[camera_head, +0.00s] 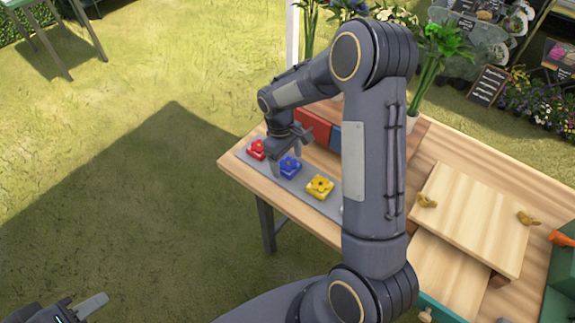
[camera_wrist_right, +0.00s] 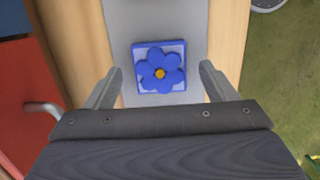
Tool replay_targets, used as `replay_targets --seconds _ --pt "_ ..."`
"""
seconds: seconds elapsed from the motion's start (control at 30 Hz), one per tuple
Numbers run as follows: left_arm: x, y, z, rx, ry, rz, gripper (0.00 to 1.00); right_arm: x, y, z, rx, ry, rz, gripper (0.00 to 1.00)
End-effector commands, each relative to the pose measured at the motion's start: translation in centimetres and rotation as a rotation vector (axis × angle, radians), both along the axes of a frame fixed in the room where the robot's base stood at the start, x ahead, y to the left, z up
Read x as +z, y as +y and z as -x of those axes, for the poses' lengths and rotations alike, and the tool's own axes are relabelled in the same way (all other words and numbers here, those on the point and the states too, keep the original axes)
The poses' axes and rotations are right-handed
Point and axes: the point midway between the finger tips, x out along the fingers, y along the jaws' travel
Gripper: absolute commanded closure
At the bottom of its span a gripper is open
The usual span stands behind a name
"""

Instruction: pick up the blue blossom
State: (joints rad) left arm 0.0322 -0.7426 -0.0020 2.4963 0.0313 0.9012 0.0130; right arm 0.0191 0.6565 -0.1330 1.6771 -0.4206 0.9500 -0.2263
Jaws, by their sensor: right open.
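The blue blossom (camera_head: 290,167) sits on a grey strip (camera_head: 300,187) on the wooden table, between a red blossom (camera_head: 256,150) and a yellow blossom (camera_head: 320,187). In the right wrist view the blue blossom (camera_wrist_right: 161,68) is a flower with an orange centre on a square blue-rimmed base. My right gripper (camera_head: 285,158) is above it, open, with its fingers (camera_wrist_right: 158,70) to either side of the blossom in the picture and nothing between them gripped. My left gripper (camera_head: 75,309) is low at the left, away from the table and cut by the frame edge.
A red box (camera_head: 312,126) and a blue box (camera_head: 335,136) stand just behind the strip, partly hidden by my right arm. A raised wooden board (camera_head: 470,220) and a green crate (camera_head: 560,275) are at the right. Potted plants stand at the back.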

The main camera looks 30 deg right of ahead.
Motion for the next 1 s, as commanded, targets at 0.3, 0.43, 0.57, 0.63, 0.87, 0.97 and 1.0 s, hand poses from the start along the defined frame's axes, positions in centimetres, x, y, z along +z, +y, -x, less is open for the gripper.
replay_targets --seconds 0.3,0.43,0.57,0.63,0.87,0.97,1.0 --pt "0.07 0.00 0.01 0.000 0.000 0.000 0.64 -1.04 -0.07 0.17 -0.001 0.000 0.000 0.22" --pt "0.07 0.01 0.00 0.000 0.000 0.000 0.64 -1.03 -0.07 0.16 -0.001 0.000 0.000 0.35" --pt "0.07 0.01 0.00 0.000 0.000 0.000 0.64 -1.02 -0.07 0.16 -0.001 0.000 0.000 0.52" --pt "0.07 0.01 0.00 0.000 0.000 0.000 0.64 -1.01 -0.07 0.16 -0.001 0.000 0.000 0.61" --pt "0.07 0.00 0.00 0.000 0.000 0.000 0.64 -1.00 -0.06 0.15 -0.001 -0.001 0.000 0.70" --pt "0.07 0.01 0.00 0.000 0.000 0.000 0.64 -0.88 -0.07 0.14 -0.001 -0.001 0.000 0.70" --pt "0.06 0.00 0.00 0.000 0.000 0.000 0.64 -0.75 -0.05 0.12 -0.001 -0.002 0.000 0.70"
